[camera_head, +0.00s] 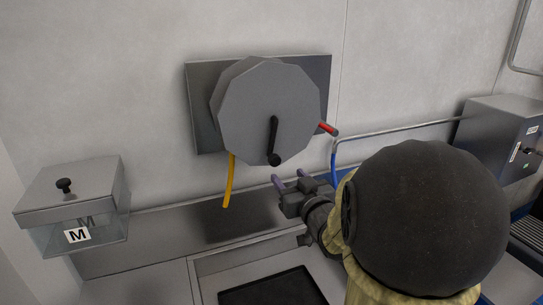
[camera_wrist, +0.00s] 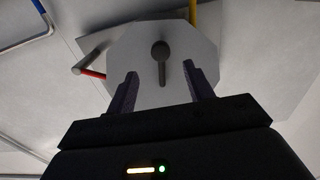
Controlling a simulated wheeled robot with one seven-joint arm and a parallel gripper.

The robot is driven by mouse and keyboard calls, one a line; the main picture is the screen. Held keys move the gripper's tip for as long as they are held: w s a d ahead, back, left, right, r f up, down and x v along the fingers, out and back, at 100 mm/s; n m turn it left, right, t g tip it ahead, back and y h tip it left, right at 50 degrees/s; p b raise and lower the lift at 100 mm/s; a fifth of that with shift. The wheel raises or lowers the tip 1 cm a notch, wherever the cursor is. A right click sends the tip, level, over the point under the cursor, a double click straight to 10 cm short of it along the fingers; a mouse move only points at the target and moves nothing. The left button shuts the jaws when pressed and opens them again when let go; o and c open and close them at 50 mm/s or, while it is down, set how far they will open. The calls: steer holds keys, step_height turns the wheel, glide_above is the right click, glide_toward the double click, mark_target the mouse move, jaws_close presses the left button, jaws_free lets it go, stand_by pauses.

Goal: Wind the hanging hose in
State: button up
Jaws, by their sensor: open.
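A grey faceted hose reel (camera_head: 253,112) is mounted on a dark plate on the wall. A black crank (camera_head: 274,135) with a round knob (camera_head: 274,159) is on its front face, the knob pointing down. A yellow hose (camera_head: 230,182) hangs below the reel's left side. My gripper (camera_head: 289,178) is open and empty, below and to the right of the knob, apart from it. In the wrist view the reel face (camera_wrist: 132,50) lies ahead, and the knob (camera_wrist: 160,48) shows in line with the gap between my fingers (camera_wrist: 160,72).
A red-tipped lever (camera_head: 328,128) sticks out at the reel's right. A clear box marked M (camera_head: 72,195) is at left. A metal box (camera_head: 500,135) is on the right wall. A grey ledge with a dark inset (camera_head: 275,290) lies below.

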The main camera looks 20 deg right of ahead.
mark_target(276, 163)
steer(key=w+p, duration=0.3)
steer(key=w, duration=0.7)
steer(key=shift+a, duration=0.1)
steer(key=shift+s, duration=0.1)
steer(key=shift+c, duration=0.4)
jaws_close()
